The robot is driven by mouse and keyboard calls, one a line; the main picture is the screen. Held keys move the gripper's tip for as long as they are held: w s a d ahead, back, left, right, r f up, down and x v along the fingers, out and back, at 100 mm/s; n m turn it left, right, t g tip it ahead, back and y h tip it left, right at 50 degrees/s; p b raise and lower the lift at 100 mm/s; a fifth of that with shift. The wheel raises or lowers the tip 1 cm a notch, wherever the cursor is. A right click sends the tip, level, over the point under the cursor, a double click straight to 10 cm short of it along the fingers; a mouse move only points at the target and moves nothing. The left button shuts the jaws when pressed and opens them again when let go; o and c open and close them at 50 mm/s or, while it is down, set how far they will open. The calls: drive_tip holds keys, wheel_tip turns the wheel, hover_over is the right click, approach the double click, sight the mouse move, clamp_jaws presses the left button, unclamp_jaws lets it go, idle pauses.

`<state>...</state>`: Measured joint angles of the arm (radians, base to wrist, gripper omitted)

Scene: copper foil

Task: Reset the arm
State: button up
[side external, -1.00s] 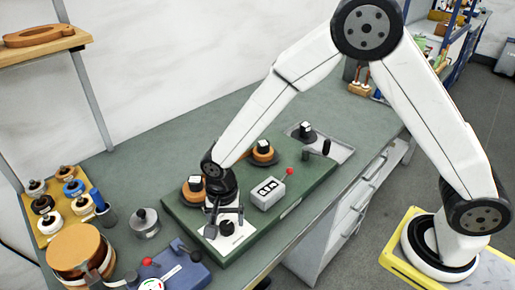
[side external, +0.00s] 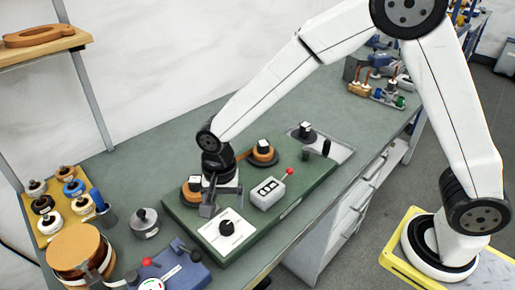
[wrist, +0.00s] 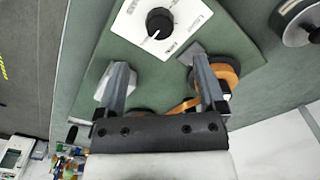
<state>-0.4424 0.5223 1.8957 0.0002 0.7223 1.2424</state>
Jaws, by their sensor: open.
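My gripper (side external: 222,196) is open and empty in the side external view, above the green board (side external: 245,235). In the wrist view its two fingers (wrist: 165,82) are spread apart with nothing between the tips. A white plate with a black knob (side external: 227,228) lies on the board just in front of the gripper. The plate and knob also show at the top of the wrist view (wrist: 159,22), beyond the fingertips. An orange round piece with a dark top (side external: 193,186) sits on the board, left of the gripper and partly hidden by it.
A white box with a red-tipped lever (side external: 268,193) and another orange round piece (side external: 262,154) are on the board. A grey tray (side external: 335,152) lies at its far end. Several knobbed weights stand on a yellow tray (side external: 48,228) at left. A blue device (side external: 180,275) is in front.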

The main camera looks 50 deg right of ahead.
drive_tip(key=s+d+r+n+t, duration=0.1)
drive_tip(key=s+d+n, duration=0.3)
drive_tip(key=d, duration=0.5)
drive_tip(key=s+d+r+n+t, duration=0.1)
drive_tip(key=s+d+n, duration=0.4)
drive_tip(key=s+d, duration=0.2)
drive_tip(key=shift+d+r+t, duration=0.3)
drive_tip(key=shift+d+r, duration=0.1)
drive_tip(key=shift+d, duration=0.85)
